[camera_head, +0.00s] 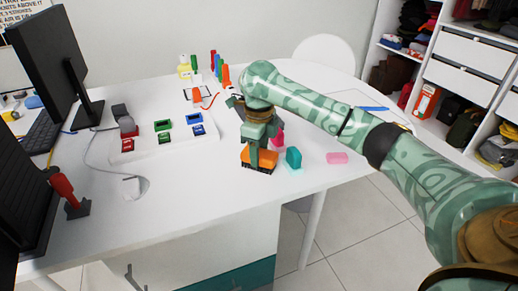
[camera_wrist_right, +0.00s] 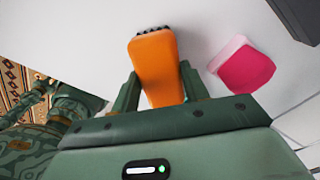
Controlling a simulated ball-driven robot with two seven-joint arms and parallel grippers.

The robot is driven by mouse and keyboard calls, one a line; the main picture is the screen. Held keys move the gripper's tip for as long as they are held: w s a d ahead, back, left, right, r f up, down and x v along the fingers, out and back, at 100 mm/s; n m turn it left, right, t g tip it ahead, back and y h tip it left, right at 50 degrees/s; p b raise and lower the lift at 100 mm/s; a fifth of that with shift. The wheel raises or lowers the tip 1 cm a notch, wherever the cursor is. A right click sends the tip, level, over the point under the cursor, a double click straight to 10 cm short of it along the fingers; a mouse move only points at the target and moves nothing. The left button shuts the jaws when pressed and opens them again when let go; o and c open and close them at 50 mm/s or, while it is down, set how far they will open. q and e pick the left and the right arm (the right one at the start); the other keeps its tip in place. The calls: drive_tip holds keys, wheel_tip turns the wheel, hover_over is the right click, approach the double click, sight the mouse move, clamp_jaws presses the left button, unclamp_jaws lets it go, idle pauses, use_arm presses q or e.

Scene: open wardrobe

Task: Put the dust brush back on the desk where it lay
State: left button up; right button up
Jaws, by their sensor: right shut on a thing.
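The dust brush (camera_head: 260,160) has an orange body and dark bristles along its lower edge. My right gripper (camera_head: 258,147) is shut on it, low over the front part of the white desk (camera_head: 210,190). In the head view I cannot tell whether the bristles touch the desk. In the right wrist view the orange brush (camera_wrist_right: 157,62) sits between the two green fingers (camera_wrist_right: 158,88), its dark bristles at the far end. My left gripper is in neither view.
A teal block (camera_head: 293,158) stands just right of the brush, and a pink piece (camera_head: 337,158) lies farther right. A pink block (camera_wrist_right: 246,66) shows beside the gripper.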

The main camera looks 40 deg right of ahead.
drive_tip(key=o, duration=1.1)
use_arm(q)
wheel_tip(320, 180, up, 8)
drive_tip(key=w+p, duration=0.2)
drive_tip(key=p, duration=0.6)
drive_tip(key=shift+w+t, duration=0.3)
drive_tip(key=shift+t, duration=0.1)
use_arm(e)
wheel_tip(320, 180, up, 16)
drive_tip(key=shift+r, duration=0.1)
